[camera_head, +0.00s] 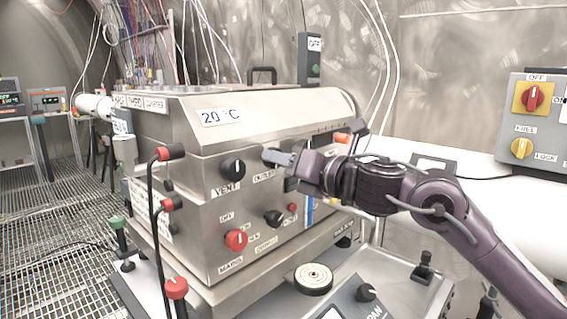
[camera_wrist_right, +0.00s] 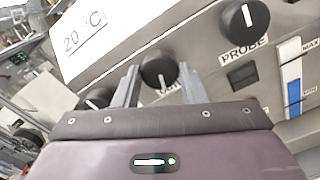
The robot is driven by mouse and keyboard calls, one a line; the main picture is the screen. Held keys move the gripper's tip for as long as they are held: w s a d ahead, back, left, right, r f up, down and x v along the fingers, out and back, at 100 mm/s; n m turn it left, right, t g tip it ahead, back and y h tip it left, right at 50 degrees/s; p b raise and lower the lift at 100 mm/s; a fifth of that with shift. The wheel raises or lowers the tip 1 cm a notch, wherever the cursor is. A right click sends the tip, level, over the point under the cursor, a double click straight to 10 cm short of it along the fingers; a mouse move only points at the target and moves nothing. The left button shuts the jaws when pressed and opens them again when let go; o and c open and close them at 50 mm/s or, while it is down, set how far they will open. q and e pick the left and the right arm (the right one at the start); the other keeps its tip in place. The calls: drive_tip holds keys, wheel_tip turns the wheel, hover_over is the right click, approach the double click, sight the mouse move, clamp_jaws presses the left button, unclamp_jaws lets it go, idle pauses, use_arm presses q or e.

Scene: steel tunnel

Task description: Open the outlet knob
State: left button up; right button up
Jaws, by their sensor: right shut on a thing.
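The steel box's front panel carries the outlet knob (camera_wrist_right: 159,66), a round black knob with a white mark, partly covered by my gripper. In the wrist view its label below is mostly hidden. In the head view the label (camera_head: 264,176) shows under my gripper, while the knob itself is hidden. My right gripper (camera_head: 279,157) reaches in from the right, and its two grey fingers (camera_wrist_right: 158,84) are on either side of the knob, shut on it. My left gripper is in neither view.
The black VENT knob (camera_head: 232,168) sits close to the left. The PROBE knob (camera_wrist_right: 245,18) is to the right in the wrist view. A red knob (camera_head: 236,240) is lower on the panel. Red-topped cables (camera_head: 170,152) stand out at the box's left corner.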

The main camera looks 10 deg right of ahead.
drive_tip(key=shift+f, duration=0.25)
drive_tip(key=o, duration=1)
drive_tip(key=shift+r, duration=0.15)
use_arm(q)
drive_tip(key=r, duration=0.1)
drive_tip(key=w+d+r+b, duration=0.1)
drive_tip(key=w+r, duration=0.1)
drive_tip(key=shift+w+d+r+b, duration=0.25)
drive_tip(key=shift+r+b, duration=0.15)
use_arm(e)
drive_tip(key=v, duration=0.8)
drive_tip(key=shift+w+r, duration=0.1)
